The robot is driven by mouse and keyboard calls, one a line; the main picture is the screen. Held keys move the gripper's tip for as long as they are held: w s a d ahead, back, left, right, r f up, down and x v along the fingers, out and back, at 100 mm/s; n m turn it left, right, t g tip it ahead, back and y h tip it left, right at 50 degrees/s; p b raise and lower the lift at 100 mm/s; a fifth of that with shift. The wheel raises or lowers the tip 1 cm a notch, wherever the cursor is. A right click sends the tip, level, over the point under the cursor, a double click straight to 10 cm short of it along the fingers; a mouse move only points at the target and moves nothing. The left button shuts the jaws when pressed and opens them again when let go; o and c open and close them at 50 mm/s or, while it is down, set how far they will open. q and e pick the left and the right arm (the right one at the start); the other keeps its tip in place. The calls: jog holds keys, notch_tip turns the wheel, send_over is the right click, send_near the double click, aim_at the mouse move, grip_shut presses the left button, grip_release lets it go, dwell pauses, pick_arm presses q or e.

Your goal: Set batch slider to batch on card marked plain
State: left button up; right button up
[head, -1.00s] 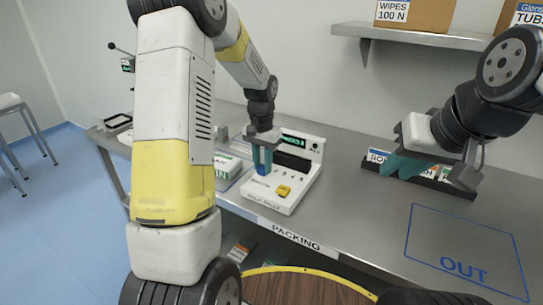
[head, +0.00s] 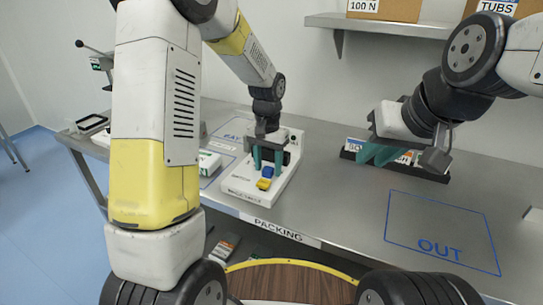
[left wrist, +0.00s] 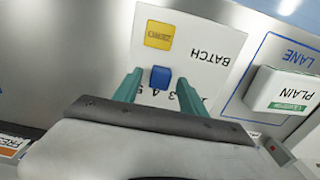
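The white batch machine (head: 246,181) stands on the steel bench, with a yellow ZERO button (left wrist: 159,34) and a blue slider knob (left wrist: 160,78). In the left wrist view, BATCH and the numbers read upside down; the knob is near the 4. The knob also shows in the head view (head: 267,171). My left gripper (head: 267,160) is over the machine, its teal fingers open on either side of the knob with gaps visible. My right gripper (head: 378,154) is by the card rack (head: 430,172), covering parts of the cards; its finger opening is unclear.
A white box marked PLAIN (left wrist: 282,90) with a green label lies in the blue-outlined lane beside the machine; it also shows in the head view (head: 209,162). The OUT outline (head: 440,232) is empty. Boxes (head: 385,8) sit on the wall shelf (head: 400,27).

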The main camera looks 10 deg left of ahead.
aim_at(268, 169)
pick_arm(q)
notch_tip(268, 169, up, 7)
jog(key=shift+f, duration=0.15)
jog(key=shift+r, duration=0.5)
jog(key=shift+s+r, duration=0.1)
jog(key=shift+r, duration=0.05)
jog(key=s+a+r+n+t, duration=0.1)
jog(key=s+a+r+t, duration=0.1)
jog(key=s+r, duration=0.2)
jog(key=s+a+r+n+t+h, duration=0.1)
jog(key=s+a+r+t, duration=0.1)
jog(key=s, duration=0.8)
jog(key=s+a+r+n+t+h, duration=0.1)
jog(key=s+a+r+t, duration=0.1)
jog(key=s+r, duration=0.3)
jog(key=shift+s+a+r, duration=0.25)
jog(key=shift+s+r, duration=0.05)
jog(key=shift+s, duration=0.9)
